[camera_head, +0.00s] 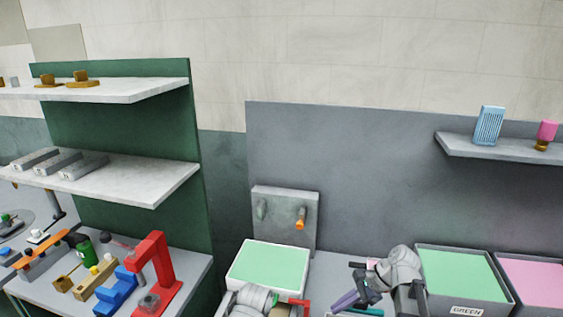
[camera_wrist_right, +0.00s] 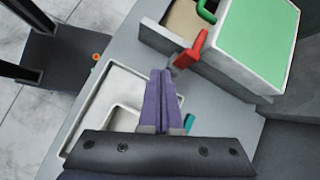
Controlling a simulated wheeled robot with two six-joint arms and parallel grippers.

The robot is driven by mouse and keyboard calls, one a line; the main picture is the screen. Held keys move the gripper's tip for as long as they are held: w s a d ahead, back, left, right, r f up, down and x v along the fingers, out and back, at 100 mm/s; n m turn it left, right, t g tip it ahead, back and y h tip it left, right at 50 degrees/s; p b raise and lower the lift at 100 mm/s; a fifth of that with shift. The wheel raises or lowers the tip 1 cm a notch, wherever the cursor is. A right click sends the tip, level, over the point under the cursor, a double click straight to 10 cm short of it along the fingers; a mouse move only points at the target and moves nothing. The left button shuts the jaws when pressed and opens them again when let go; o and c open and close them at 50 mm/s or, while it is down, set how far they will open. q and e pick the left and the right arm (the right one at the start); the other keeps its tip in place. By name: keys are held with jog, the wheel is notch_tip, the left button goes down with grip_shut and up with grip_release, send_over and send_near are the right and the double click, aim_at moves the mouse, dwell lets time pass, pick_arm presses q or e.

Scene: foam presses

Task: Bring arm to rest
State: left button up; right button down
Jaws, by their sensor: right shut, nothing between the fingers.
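My right gripper (camera_head: 343,301) is low in the middle right of the head view, its purple fingers pointing down and to the left. In the right wrist view the two purple fingers (camera_wrist_right: 161,74) lie together with nothing between them. They are over the grey worktop, beside a white tray, and appear clear of the red lever. My left gripper does not show in either view.
A green-topped press box (camera_head: 268,264) stands left of the gripper, with a red lever (camera_wrist_right: 190,49). A white tray (camera_wrist_right: 87,113) lies left of the fingers. A green bin (camera_head: 460,278) and pink bin (camera_head: 540,281) stand right. A shelf (camera_head: 490,148) hangs above.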

jog(key=s+a+f+n+h, duration=0.2)
jog(key=s+a+n+h, duration=0.2)
jog(key=n, duration=0.6)
jog(key=s+a+f+n+h, duration=0.3)
jog(key=s+a+n+h, duration=0.2)
jog(key=s+a+n, duration=0.2)
jog(key=a+n, duration=0.1)
jog(key=n, duration=0.1)
jog(key=shift+f+n+g+b, duration=0.35)
jog(key=shift+n+g+b, duration=0.05)
